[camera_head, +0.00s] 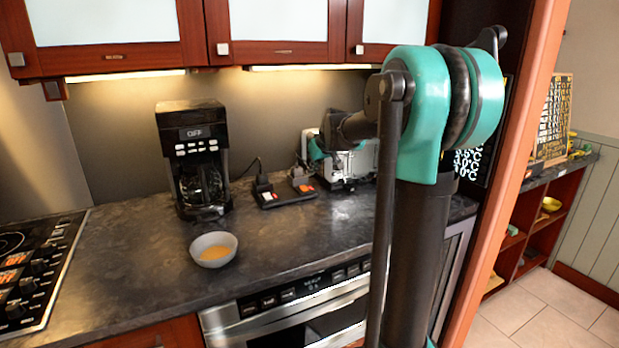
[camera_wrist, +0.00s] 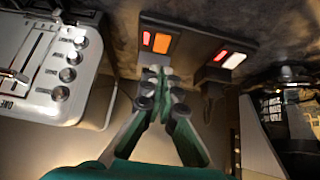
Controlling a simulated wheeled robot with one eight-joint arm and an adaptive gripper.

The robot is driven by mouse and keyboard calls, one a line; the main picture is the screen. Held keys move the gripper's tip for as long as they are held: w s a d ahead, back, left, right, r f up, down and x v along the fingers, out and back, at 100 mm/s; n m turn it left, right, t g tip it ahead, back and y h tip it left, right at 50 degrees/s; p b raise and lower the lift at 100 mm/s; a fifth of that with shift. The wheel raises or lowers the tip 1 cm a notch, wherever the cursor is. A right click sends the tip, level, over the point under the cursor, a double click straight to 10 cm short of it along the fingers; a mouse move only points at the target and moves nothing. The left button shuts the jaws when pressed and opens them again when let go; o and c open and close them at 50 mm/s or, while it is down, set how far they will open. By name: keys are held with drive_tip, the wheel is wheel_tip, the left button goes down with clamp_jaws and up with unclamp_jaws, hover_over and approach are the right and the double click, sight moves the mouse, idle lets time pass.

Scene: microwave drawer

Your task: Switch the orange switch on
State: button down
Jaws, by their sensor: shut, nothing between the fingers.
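The orange switch (camera_wrist: 161,42) is on a black power strip (camera_wrist: 195,42) lying on the counter. In the head view, the orange switch (camera_head: 306,188) is at the right end of the strip (camera_head: 285,198). In the head view, my arm reaches across to the strip and the gripper is partly hidden.
A toaster (camera_head: 362,160) stands right of the strip, close to my gripper. A black coffee maker (camera_head: 195,160) stands left of it. A grey bowl (camera_head: 213,255) sits on the counter in front. A cooktop (camera_head: 40,262) is at far left; cabinets (camera_head: 280,50) hang above.

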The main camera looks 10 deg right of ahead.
drive_tip(key=s+d+r, duration=0.1)
drive_tip(key=s+r, duration=0.3)
drive_tip(key=shift+s+d, duration=0.35)
drive_tip(key=shift+s, duration=0.05)
